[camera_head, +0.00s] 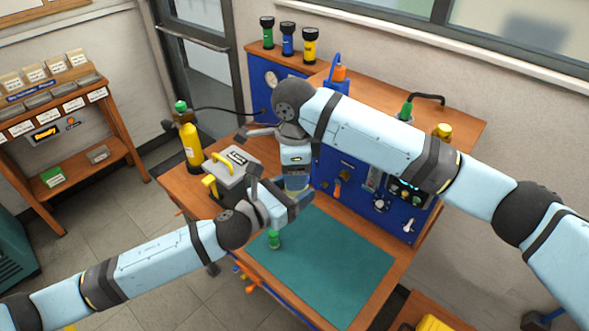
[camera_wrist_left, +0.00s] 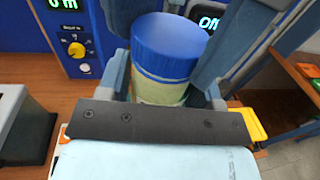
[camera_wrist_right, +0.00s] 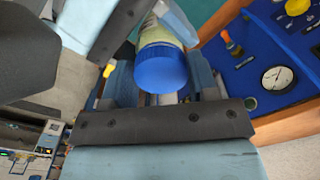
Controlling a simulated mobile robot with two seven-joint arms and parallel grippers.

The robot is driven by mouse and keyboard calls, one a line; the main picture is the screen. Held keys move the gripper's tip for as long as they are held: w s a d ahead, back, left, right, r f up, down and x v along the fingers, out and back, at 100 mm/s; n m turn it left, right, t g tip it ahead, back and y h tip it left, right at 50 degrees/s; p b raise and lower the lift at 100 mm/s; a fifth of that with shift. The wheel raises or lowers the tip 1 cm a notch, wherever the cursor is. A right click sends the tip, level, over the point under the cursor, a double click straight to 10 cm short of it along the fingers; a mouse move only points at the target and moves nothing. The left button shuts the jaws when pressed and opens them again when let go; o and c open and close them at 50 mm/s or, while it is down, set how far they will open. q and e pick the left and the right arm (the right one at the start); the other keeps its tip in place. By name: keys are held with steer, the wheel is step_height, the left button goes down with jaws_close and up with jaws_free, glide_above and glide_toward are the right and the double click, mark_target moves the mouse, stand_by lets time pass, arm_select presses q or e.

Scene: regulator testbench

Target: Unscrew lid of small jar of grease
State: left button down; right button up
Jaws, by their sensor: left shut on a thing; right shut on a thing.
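The small jar of grease has a blue lid (camera_wrist_left: 170,45) and a pale yellow body (camera_wrist_left: 158,91). In the right wrist view the lid (camera_wrist_right: 161,68) faces the camera between my right gripper's fingers, with the pale body (camera_wrist_right: 166,33) beyond it. In the head view my grippers meet at the jar (camera_head: 297,184) above the bench, and they hide most of it. My left gripper (camera_head: 292,200) is shut on the jar's body from below. My right gripper (camera_head: 297,170) comes down from above and is shut on the lid. The lid sits on the jar.
The blue test panel (camera_head: 340,165) stands close behind my grippers. A grey case with a yellow handle (camera_head: 232,165) and a yellow gas cylinder (camera_head: 190,145) stand left.

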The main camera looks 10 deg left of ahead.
steer(key=n, duration=0.6)
steer(key=shift+s+n, duration=0.15)
steer(key=shift+n, duration=0.15)
steer(key=n, duration=0.6)
steer(key=shift+d, duration=0.2)
steer(key=n, duration=0.4)
steer(key=shift+d+n, duration=0.1)
steer(key=shift+n, duration=0.2)
steer(key=n, duration=0.4)
steer(key=shift+d, duration=0.1)
steer(key=n, duration=0.6)
steer(key=shift+r, duration=0.1)
steer(key=n, duration=0.6)
steer(key=shift+w+d+n, duration=0.1)
steer(key=shift+w+n, duration=0.15)
steer(key=shift+n, duration=0.15)
steer(key=n, duration=0.6)
steer(key=shift+w, duration=0.15)
steer(key=n, duration=0.6)
steer(key=shift+w+n, duration=0.1)
steer(key=shift+n, duration=0.3)
steer(key=n, duration=0.7)
steer(key=shift+a, duration=0.3)
steer(key=shift+r, duration=0.25)
steer(key=shift+r, duration=0.9)
